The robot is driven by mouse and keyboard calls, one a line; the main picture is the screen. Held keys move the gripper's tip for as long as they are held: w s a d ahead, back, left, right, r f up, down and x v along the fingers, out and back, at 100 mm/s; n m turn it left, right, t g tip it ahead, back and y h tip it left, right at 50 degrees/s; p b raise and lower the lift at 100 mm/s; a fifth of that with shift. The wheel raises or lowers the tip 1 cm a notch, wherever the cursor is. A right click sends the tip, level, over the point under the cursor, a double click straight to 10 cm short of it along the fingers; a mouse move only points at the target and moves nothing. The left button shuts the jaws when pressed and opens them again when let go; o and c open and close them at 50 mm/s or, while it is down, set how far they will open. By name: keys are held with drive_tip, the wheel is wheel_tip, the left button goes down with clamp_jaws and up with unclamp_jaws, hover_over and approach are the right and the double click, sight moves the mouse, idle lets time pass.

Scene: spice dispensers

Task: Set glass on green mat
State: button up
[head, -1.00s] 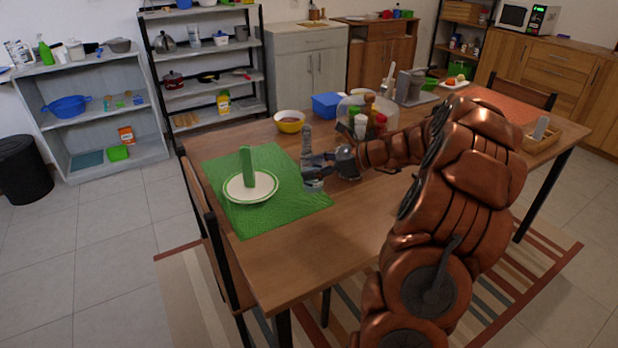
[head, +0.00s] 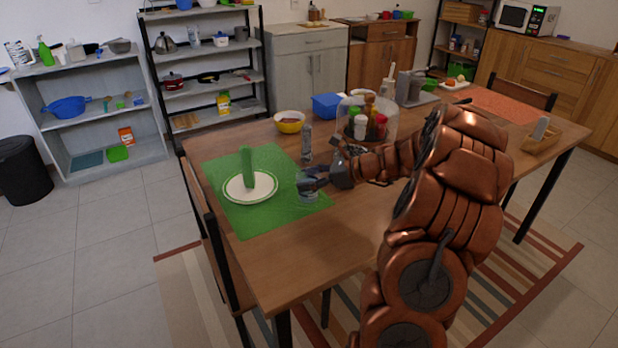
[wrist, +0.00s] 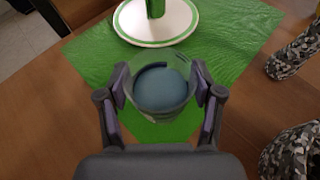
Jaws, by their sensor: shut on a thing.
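A clear glass (head: 306,189) is between the fingers of my gripper (head: 314,182), at the right edge of the green mat (head: 245,219). In the wrist view the glass (wrist: 161,88) is upright between both fingers of my gripper (wrist: 160,92), with the green mat (wrist: 235,30) under and beyond it. I cannot tell whether its base touches the mat. A white plate (head: 262,187) with a green rim and a green upright object (head: 247,167) stands on the mat, left of the glass.
A grey patterned dispenser (head: 306,143) stands just behind my gripper. Spice bottles (head: 360,127) under a clear cover, a yellow bowl (head: 290,122) and a blue box (head: 327,105) stand farther back. The mat's front part is clear.

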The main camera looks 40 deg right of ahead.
drive_tip(key=o, duration=1.4)
drive_tip(key=shift+r, duration=0.15)
drive_tip(key=v, duration=1.2)
